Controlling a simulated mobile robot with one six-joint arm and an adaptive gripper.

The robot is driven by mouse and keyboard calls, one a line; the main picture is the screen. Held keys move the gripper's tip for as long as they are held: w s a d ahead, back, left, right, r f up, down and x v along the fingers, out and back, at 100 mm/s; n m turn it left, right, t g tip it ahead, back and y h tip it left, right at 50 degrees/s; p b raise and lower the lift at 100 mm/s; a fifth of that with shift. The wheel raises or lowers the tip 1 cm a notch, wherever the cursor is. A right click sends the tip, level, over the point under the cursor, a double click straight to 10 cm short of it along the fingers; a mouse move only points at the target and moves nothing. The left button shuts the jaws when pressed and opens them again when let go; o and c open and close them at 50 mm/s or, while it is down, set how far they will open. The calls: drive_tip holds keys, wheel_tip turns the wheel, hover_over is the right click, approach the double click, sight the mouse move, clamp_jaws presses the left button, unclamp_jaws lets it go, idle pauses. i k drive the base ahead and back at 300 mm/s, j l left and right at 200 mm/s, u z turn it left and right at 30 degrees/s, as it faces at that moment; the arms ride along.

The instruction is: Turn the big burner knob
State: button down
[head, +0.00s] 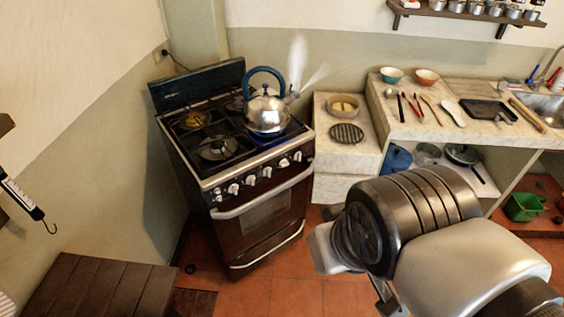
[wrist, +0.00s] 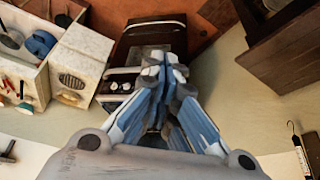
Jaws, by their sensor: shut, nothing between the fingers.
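The dark stove (head: 264,208) stands left of centre in the head view. Its sloped front panel carries a row of several silver-white knobs (head: 249,180); I cannot tell which is the big burner knob. A steel kettle (head: 267,112) with a blue handle sits on the front right burner, steaming, with a blue flame glow beneath. A large bare burner (head: 218,148) is at the front left. My gripper (wrist: 165,68) is shut and empty in the wrist view, its fingertips together and apart from the stove (wrist: 152,38), covering part of it.
A stone counter (head: 345,155) with a bowl and round grate adjoins the stove's right side. Utensils lie on the higher counter (head: 437,133). A slatted brown wooden piece (head: 95,285) is at lower left. The tiled floor (head: 285,290) before the stove is mostly clear.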

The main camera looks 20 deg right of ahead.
sight(284, 163)
drive_tip(key=i+u, duration=0.4)
drive_tip(key=i, duration=0.65)
